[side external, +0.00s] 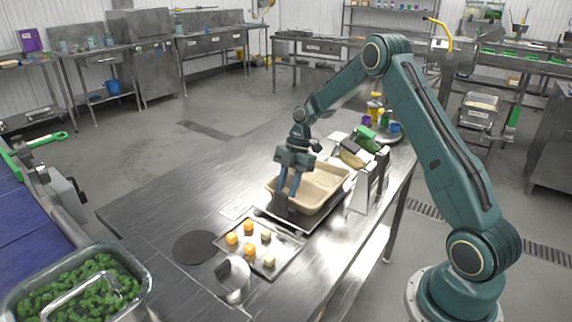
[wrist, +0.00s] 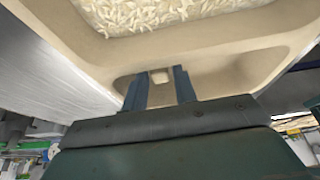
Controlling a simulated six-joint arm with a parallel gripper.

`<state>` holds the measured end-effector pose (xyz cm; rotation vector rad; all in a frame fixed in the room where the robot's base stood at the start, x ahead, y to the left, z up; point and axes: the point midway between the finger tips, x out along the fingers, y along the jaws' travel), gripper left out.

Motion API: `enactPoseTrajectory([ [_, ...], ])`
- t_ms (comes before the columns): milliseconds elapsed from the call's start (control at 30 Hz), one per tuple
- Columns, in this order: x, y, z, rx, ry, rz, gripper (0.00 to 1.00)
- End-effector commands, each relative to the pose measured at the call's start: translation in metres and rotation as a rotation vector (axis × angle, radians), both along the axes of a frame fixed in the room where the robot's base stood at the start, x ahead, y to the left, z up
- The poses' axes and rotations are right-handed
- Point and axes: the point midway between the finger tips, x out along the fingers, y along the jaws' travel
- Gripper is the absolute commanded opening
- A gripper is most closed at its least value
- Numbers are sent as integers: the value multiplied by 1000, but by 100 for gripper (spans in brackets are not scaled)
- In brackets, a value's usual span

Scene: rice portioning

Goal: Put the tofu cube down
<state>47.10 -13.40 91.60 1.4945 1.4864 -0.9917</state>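My gripper (side external: 289,192) points down at the left end of the beige tub (side external: 330,203). In the wrist view its two fingers (wrist: 160,76) stand close on either side of a small pale block, which looks like the tofu cube (wrist: 160,77). The block sits between the fingertips; its lower part is hard to make out against the tub wall. The side view does not show the held cube clearly. The tub holds white rice (wrist: 150,12). A flat metal tray (side external: 284,259) in front carries several small orange and pale cubes.
A dark round disc (side external: 194,247) lies left of the tray. A shiny metal object (side external: 233,278) stands at the tray's front. Packages and bottles (side external: 372,118) crowd the back right beyond the tub. The left part of the steel table (side external: 160,205) is clear.

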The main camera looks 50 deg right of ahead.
Motion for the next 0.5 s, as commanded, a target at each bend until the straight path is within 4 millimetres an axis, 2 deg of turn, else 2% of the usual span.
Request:
enactPoseTrajectory([
  [500, 0, -1, 5, -1, 0, 0, 40],
])
